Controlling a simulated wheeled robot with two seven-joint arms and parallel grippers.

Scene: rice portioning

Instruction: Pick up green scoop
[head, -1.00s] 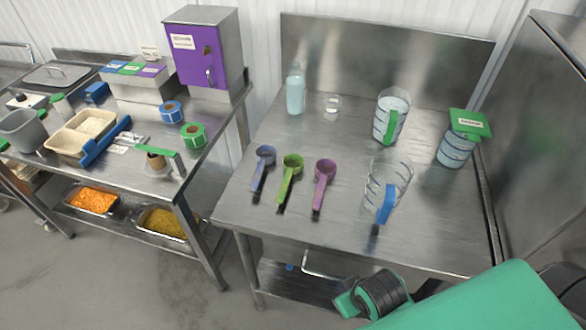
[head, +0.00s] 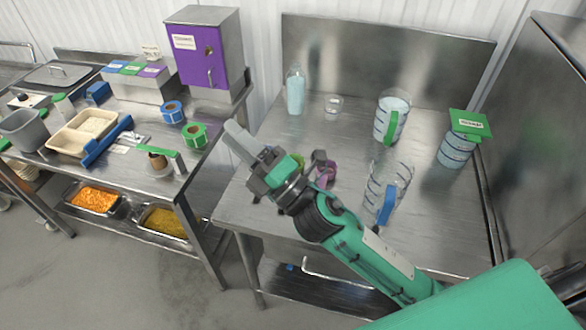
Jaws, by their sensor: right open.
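The green scoop (head: 298,161) lies on the right-hand steel table, mostly hidden behind my right gripper; only a bit of its green bowl shows. My right gripper (head: 276,145) is open, with its fingers spread over the scoop area. I cannot tell its height above the scoop. The purple scoop (head: 327,170) is just right of the gripper, its handle partly covered by my arm. The blue scoop is hidden behind the gripper. My left gripper is out of view.
Measuring jugs with a blue handle (head: 386,207) and a green handle (head: 391,127) stand right of the scoops. A green-lidded container (head: 457,150), a bottle (head: 295,92) and a small glass (head: 333,105) stand farther back. The table's front right is clear.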

